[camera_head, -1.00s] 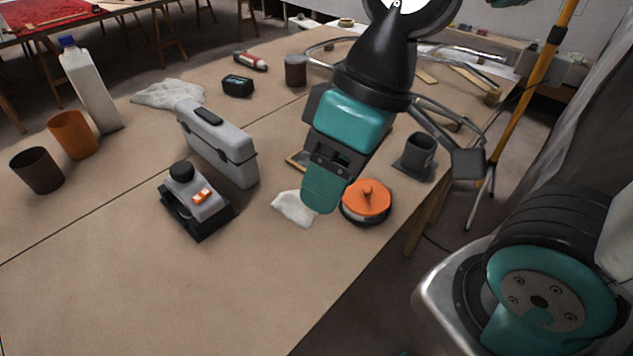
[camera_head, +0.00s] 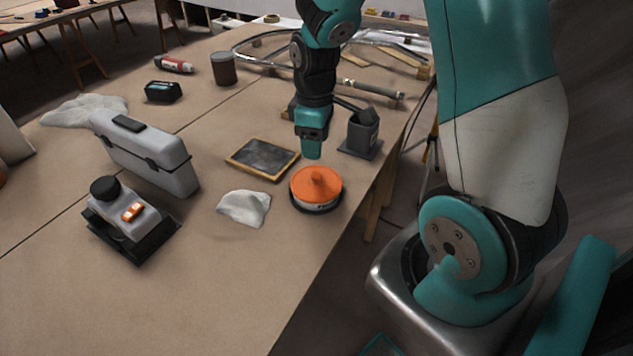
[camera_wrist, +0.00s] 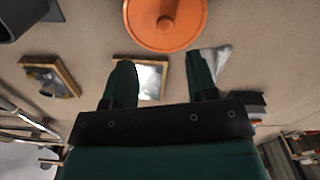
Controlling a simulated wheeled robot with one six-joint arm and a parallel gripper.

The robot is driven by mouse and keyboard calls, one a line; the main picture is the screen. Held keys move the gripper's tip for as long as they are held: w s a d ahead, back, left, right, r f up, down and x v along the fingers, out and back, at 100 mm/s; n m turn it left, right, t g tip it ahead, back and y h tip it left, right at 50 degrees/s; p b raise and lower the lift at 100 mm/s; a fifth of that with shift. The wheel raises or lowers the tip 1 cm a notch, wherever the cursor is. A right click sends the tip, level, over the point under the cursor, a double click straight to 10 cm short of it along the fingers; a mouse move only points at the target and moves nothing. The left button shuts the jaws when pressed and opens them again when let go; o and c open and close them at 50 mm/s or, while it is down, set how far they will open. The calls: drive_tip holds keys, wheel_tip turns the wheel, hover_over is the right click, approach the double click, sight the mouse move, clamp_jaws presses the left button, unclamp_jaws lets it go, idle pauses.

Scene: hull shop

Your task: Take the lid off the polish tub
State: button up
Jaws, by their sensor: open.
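In the wrist view the orange lid (camera_wrist: 166,22) shows at the top, beyond the fingertips, partly cut by the frame edge. My gripper (camera_head: 312,152) is just behind and above the lid in the head view, apart from it. In the wrist view its two teal fingers (camera_wrist: 163,78) are spread with nothing between them.
A white cloth (camera_head: 244,207) and a framed dark slab (camera_head: 262,158) lie left of the tub. A dark grey holder (camera_head: 362,135) stands behind it. A sander (camera_head: 122,212) and a grey case (camera_head: 148,155) are further left. The front of the table is clear.

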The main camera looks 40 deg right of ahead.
sight(316, 174)
wheel_tip(316, 174, down, 2)
drive_tip(key=shift+f, duration=0.15)
drive_tip(key=f, duration=0.5)
drive_tip(key=shift+s+a+f, duration=0.2)
drive_tip(key=shift+s+f, duration=0.1)
drive_tip(key=shift+s, duration=0.05)
drive_tip(key=shift+c, duration=0.2)
drive_tip(key=c, duration=0.9)
